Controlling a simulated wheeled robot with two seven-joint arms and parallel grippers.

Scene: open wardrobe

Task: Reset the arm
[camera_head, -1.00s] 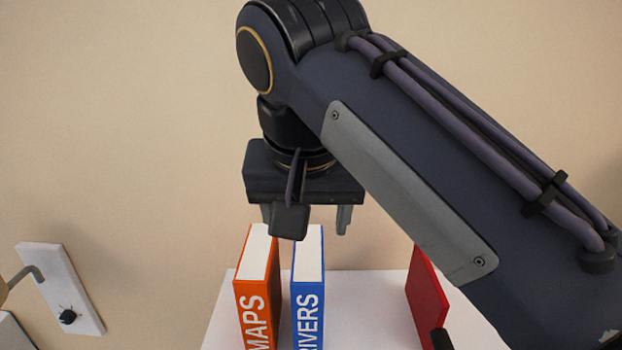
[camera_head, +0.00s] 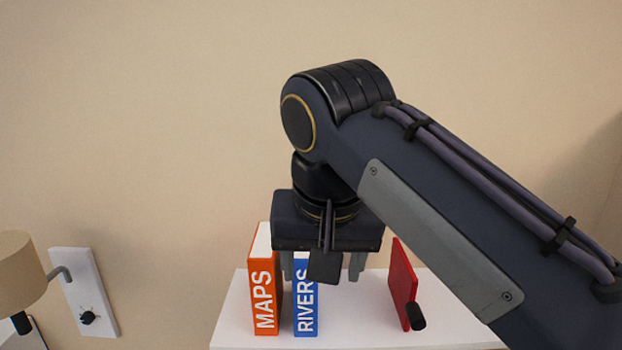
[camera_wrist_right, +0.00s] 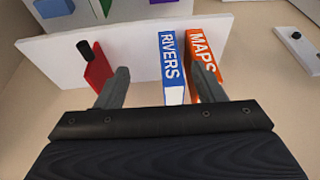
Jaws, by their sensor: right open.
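My right gripper (camera_head: 322,272) hangs from my right arm, fingers down, over the white shelf. It is open and empty; its two fingers show apart in the right wrist view (camera_wrist_right: 160,85). The orange MAPS book (camera_head: 264,295) and the blue RIVERS book (camera_head: 306,308) stand upright side by side beneath and in front of it. Part of the blue book's top is hidden behind the gripper. In the right wrist view the blue book (camera_wrist_right: 172,65) shows between the fingers and the orange book (camera_wrist_right: 203,58) by the right finger. My left gripper is not in view.
A red bookend-like panel (camera_head: 402,283) with a black knob stands on the white shelf (camera_head: 360,325), right of the gripper. A beige lamp (camera_head: 22,268) and a white wall plate (camera_head: 84,290) are at the left. The wall above is bare.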

